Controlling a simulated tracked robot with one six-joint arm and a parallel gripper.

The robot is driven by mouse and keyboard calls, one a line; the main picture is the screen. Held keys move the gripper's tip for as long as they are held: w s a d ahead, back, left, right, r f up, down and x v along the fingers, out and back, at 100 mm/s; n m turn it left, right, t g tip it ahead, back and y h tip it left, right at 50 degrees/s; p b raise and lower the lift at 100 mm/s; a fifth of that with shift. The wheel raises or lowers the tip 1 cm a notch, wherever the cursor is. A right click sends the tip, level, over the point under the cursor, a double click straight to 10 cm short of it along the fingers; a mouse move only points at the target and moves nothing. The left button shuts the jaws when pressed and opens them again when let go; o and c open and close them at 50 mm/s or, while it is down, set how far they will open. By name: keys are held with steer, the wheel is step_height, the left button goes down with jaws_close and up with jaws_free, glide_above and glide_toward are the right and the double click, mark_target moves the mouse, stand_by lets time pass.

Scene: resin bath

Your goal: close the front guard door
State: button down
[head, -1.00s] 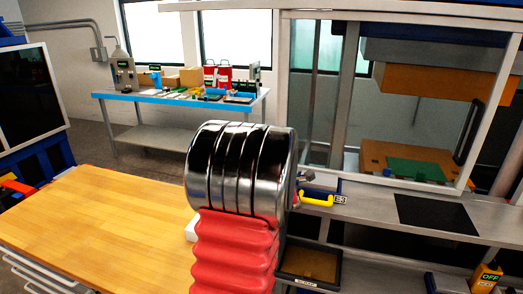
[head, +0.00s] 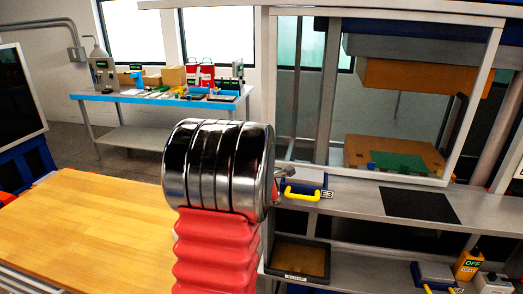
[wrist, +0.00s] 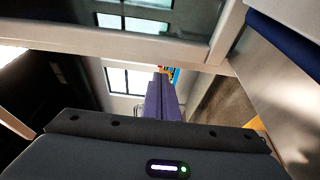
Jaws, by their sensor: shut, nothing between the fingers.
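The front guard door is a pale-framed clear panel (head: 372,177) on the machine at the right of the head view. A dark upright handle (head: 447,122) shows near its right edge. An orange block and a brown plate with a green patch show through the panel. My gripper is hidden behind my arm in the head view. In the wrist view my gripper (wrist: 161,76) has its purple fingers together, with nothing between them. A pale frame bar (wrist: 110,46) crosses beyond the fingertips. I cannot tell whether the fingers touch it.
A yellow-handled item (head: 301,192) sits on the grey ledge (head: 350,200) below the panel, near my wrist. A black mat (head: 418,206) lies further right. The wooden bench (head: 90,220) is largely clear.

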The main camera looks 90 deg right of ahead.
steer(key=a, duration=0.9)
steer(key=shift+s+a, duration=0.4)
steer(key=shift+s, duration=0.05)
steer(key=shift+w, duration=0.1)
